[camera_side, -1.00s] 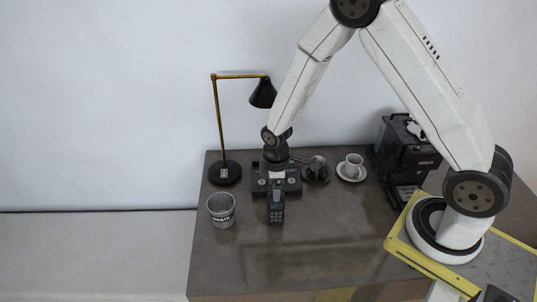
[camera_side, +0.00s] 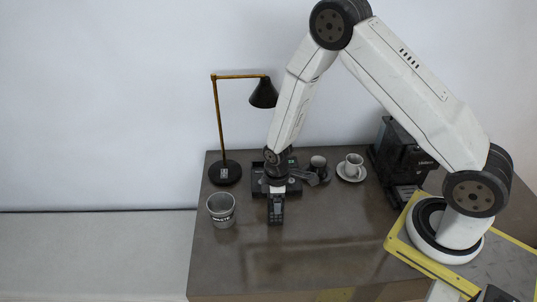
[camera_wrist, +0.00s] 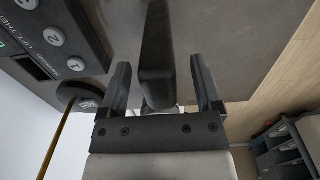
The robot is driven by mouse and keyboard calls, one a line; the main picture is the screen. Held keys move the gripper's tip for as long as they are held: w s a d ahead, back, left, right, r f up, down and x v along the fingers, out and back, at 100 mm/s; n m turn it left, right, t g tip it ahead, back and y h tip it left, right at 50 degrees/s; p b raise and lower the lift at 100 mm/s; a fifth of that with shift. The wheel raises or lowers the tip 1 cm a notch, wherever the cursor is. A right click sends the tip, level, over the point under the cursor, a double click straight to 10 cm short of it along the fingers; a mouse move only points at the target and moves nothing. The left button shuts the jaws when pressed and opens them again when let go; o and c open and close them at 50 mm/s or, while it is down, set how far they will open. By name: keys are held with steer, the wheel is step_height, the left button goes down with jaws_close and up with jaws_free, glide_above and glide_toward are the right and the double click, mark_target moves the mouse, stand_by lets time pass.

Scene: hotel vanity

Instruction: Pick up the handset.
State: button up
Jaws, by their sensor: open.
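The dark handset (camera_side: 276,213) is at the front of the black phone base (camera_side: 294,188) in the side view. In the wrist view the handset (camera_wrist: 156,45) is a long dark bar between my two fingers, with a gap visible on each side. My gripper (camera_side: 276,190) points down over it, in front of the base; it is open in the wrist view (camera_wrist: 160,80). The phone base (camera_wrist: 50,35), with numbered round buttons and a small display, lies left of the fingers there. My gripper hides part of the base and the handset's upper end in the side view.
A black desk lamp (camera_side: 225,172) and a grey bucket (camera_side: 221,211) stand left of the phone. A dark cup (camera_side: 318,165), a white cup on a saucer (camera_side: 354,163) and a coffee machine (camera_side: 400,160) stand right. The front of the vanity top (camera_side: 310,255) is clear.

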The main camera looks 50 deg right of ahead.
steer(key=shift+f, duration=0.9)
jaws_close()
